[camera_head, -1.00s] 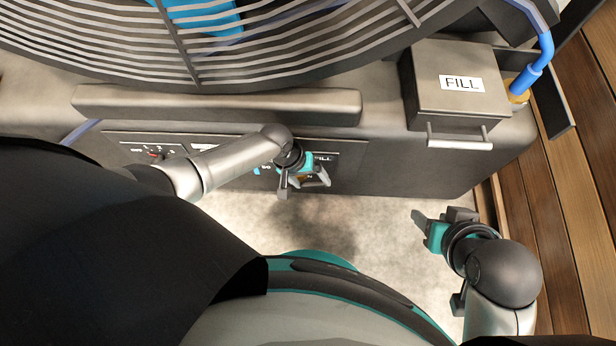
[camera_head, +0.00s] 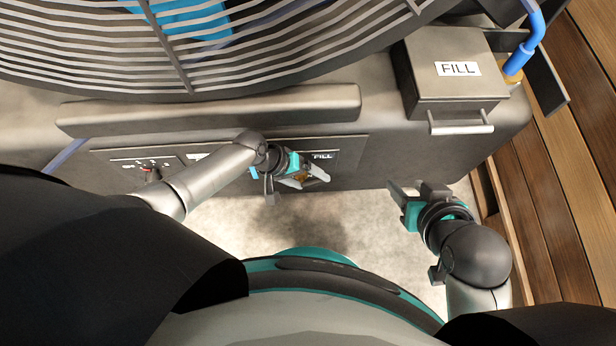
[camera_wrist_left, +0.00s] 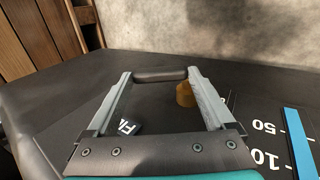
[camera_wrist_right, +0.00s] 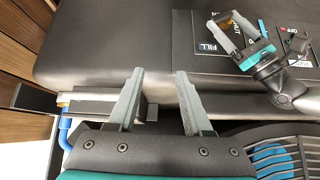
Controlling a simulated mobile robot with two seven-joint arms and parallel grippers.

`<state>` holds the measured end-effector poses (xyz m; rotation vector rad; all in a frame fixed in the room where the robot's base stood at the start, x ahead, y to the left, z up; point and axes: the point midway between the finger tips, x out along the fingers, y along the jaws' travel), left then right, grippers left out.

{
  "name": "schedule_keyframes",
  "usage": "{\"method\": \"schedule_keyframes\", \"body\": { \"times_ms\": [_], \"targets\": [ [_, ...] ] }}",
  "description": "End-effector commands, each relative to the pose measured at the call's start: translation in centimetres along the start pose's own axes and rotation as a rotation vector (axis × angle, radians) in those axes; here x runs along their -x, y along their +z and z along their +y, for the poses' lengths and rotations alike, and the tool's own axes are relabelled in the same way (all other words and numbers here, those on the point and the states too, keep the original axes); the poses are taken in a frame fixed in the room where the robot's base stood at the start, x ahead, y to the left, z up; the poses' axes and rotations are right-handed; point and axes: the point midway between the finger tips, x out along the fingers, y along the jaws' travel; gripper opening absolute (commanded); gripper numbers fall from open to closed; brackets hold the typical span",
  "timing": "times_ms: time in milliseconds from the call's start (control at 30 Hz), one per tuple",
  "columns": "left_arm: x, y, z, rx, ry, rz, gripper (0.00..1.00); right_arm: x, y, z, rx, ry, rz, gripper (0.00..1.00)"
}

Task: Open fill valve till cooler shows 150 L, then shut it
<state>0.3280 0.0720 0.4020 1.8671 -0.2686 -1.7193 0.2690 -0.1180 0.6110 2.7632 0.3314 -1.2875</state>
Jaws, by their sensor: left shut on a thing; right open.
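The fill valve shows as a dark handle bar (camera_wrist_left: 160,75) with a brass-coloured part (camera_wrist_left: 185,95) beside it. It sits on the cooler's control panel (camera_head: 348,150), by a small FILL label (camera_head: 323,156). My left gripper (camera_head: 322,178) is shut on the handle bar, which lies across its fingertips. The level gauge shows a blue bar (camera_wrist_left: 300,145) beside a 50 mark and a partly cut-off larger mark. The bar runs out of the left wrist picture, so its upper end is hidden. My right gripper (camera_head: 404,192) is open and empty, right of the panel.
A box labelled FILL (camera_head: 455,85) with a bar handle (camera_head: 460,127) stands on the cooler's right, beside a blue hose (camera_head: 530,45). A large fan grille (camera_head: 200,60) fills the top. A knob (camera_head: 150,172) is at the panel's left. Wooden boards (camera_head: 545,200) are at right.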

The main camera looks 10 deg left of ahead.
Motion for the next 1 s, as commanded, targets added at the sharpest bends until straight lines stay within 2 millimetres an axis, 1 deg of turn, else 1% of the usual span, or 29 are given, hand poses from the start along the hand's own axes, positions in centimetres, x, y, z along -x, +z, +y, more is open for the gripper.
{"method": "schedule_keyframes", "body": {
  "times_ms": [100, 133, 233, 533, 633, 833, 1000],
  "targets": [
    [-0.1, 0.2, -0.1, 0.001, -0.002, -0.005, 0.0, 0.0, 0.0, 0.0, 0.0, 0.0, -0.001, 0.5],
    [-0.1, 0.2, -0.1, 0.001, -0.002, -0.005, 0.88, 0.0, 0.0, 0.0, 0.0, 0.0, -0.001, 0.5],
    [-0.1, 0.2, -0.1, 0.001, -0.002, -0.004, 1.0, 0.0, 0.0, 0.0, 0.0, 0.0, -0.001, 0.5],
    [0.0, 0.1, 0.0, 0.0, -0.001, -0.001, 1.0, 0.1, 0.0, 0.0, 0.0, 0.0, -0.003, 0.5],
    [0.3, 0.1, 0.0, 0.0, -0.001, -0.001, 1.0, 0.3, 0.3, 0.2, 0.001, 0.006, -0.028, 0.5],
    [1.3, 0.1, 0.1, 0.0, 0.0, -0.001, 1.0, 1.6, 1.0, 1.4, -0.005, 0.039, -0.127, 0.5],
    [2.3, 0.1, 0.1, 0.0, -0.001, -0.001, 1.0, 3.1, 2.0, 2.4, -0.014, 0.067, -0.234, 0.5]
  ]
}}
